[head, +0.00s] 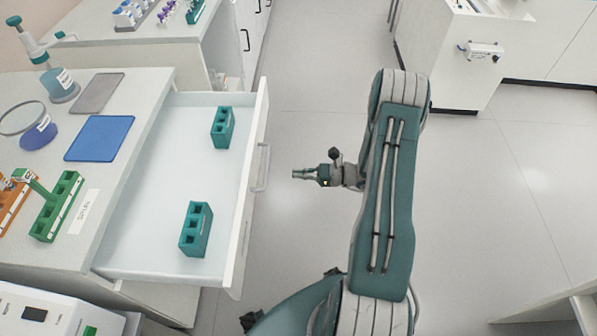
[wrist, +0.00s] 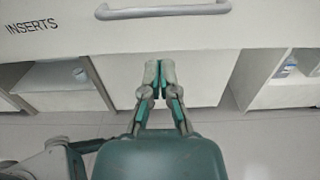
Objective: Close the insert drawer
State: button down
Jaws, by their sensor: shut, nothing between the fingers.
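The insert drawer (head: 165,185) is pulled out from the bench at the left in the head view. Two teal tube inserts, one far (head: 222,127) and one near (head: 196,229), stand inside it. Its front panel shows in the wrist view (wrist: 200,32), labelled INSERTS, with a grey bar handle (wrist: 163,10) at the top. The handle also shows in the head view (head: 262,168). My gripper (head: 297,174) is shut and empty, to the right of the handle and apart from it. In the wrist view its fingertips (wrist: 159,66) point toward the panel, below the handle.
On the bench top are a blue mat (head: 100,138), a grey mat (head: 97,93), a green tube rack (head: 57,206) and a bottle with a pump (head: 60,84). The floor (head: 300,250) right of the drawer is clear. A white cabinet (head: 450,60) stands at the upper right.

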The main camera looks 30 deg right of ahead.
aim_at(255, 172)
jog(key=x, duration=1)
jog(key=shift+w+a, duration=0.1)
jog(key=shift+a, duration=0.1)
jog(key=shift+w, duration=0.1)
